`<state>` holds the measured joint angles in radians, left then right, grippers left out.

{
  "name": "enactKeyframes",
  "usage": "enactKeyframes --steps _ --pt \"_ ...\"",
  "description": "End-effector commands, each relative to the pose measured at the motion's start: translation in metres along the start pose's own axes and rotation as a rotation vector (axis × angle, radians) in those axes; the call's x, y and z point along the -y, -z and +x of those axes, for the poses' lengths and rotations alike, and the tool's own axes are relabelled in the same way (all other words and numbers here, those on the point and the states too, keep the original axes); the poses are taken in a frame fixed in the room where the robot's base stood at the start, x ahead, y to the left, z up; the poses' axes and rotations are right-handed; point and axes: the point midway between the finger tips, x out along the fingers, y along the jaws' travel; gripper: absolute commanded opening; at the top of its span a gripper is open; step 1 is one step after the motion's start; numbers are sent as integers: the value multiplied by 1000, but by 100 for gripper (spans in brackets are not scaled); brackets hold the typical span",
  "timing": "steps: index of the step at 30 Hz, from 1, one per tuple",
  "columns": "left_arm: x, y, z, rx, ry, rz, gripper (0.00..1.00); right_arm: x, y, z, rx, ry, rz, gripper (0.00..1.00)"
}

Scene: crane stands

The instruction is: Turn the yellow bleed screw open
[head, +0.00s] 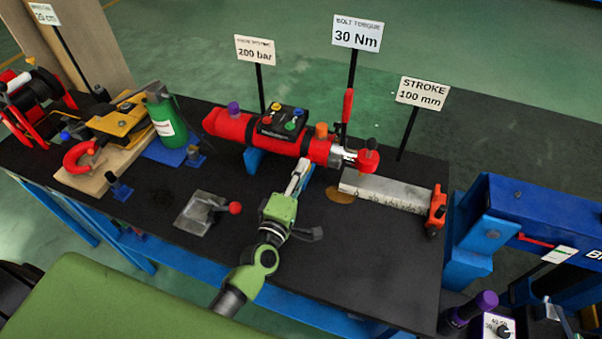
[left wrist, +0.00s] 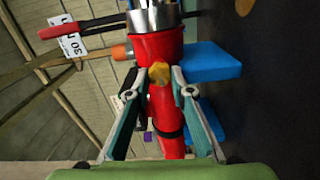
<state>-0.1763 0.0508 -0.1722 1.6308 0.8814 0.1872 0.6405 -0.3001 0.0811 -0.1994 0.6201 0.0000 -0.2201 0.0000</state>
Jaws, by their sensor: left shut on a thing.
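The red cylinder (head: 270,136) lies on its side on the black bench top, with a bright metal rod end at its right. The yellow bleed screw (left wrist: 159,75) sits on the cylinder's side in the left wrist view; in the head view it is hidden. My left gripper (head: 301,172) reaches up to the near side of the cylinder. In the left wrist view its two fingertips (left wrist: 157,74) are shut on the screw from both sides. How far the screw is turned cannot be told. My right gripper is not in view.
Blue supports (head: 255,160) hold the cylinder. A black block with coloured knobs (head: 283,121) sits on top. A lever with a red ball (head: 235,208) stands left of my arm. A steel bar (head: 385,190) lies at right. Signs on posts stand behind.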

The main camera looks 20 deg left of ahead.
Motion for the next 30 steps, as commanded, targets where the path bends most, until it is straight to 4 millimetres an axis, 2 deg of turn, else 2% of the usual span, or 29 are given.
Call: enactKeyframes --steps 18,19,20,30 --pt "1 0 0 1 2 -40 0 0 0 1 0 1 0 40" --pt "1 0 0 1 2 -40 29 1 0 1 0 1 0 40" --pt "1 0 0 1 2 -40 37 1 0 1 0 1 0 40" --pt "0 0 -1 0 1 -39 38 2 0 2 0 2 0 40"
